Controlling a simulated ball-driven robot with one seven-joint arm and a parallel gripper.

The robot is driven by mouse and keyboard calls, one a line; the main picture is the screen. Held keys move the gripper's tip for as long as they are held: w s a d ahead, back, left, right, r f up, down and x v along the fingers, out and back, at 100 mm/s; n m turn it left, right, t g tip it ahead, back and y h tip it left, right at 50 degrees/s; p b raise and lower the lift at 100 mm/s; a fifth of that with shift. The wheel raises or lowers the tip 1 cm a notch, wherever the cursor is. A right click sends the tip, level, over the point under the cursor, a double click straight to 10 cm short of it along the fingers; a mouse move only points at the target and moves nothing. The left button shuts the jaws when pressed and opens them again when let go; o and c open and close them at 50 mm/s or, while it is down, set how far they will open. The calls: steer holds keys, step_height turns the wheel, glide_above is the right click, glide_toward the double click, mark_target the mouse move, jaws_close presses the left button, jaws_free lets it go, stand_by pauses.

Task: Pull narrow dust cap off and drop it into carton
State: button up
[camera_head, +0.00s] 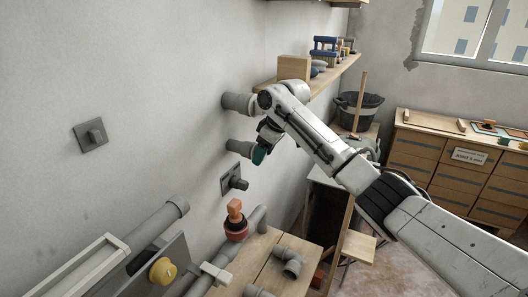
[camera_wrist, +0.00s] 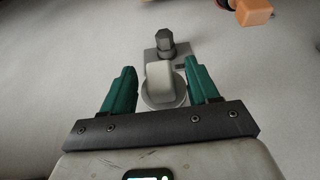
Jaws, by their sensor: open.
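A light grey cap (camera_wrist: 158,82) with a raised rounded grip and round rim shows in the wrist view; I take it for the narrow dust cap. My gripper (camera_wrist: 160,68) is open, one green finger on each side of the grip, with gaps visible. In the head view my gripper (camera_head: 260,155) is close to the wall, beside the lower grey pipe stub (camera_head: 238,147). The cap is not clearly visible there, as the gripper covers the stub's end. A tan box (camera_head: 293,67) stands on the wall shelf; I cannot tell if it is the carton.
A wall plate with a dark hexagonal knob (camera_head: 238,183) is just below. An upper pipe stub (camera_head: 237,102) sticks out above. A red fitting with an orange block (camera_head: 235,218), a yellow cap (camera_head: 162,271) and loose grey pipes (camera_head: 290,262) are lower down. A black bucket (camera_head: 358,110) stands behind.

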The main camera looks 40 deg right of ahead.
jaws_close()
stand_by(0.8)
steer(key=shift+s, duration=0.2)
steer(key=shift+s+d+p, duration=0.3)
steer(key=shift+s+p, duration=0.2)
steer(key=shift+s, duration=0.2)
steer(key=shift+s+d+p, duration=0.25)
steer(key=shift+s+p, duration=0.2)
steer(key=shift+s, duration=0.2)
steer(key=shift+s+d+p, duration=0.3)
steer(key=shift+s+p, duration=0.25)
steer(key=shift+s, duration=0.2)
steer(key=shift+s+d+p, duration=0.25)
steer(key=shift+s+p, duration=0.25)
steer(key=shift+s, duration=0.25)
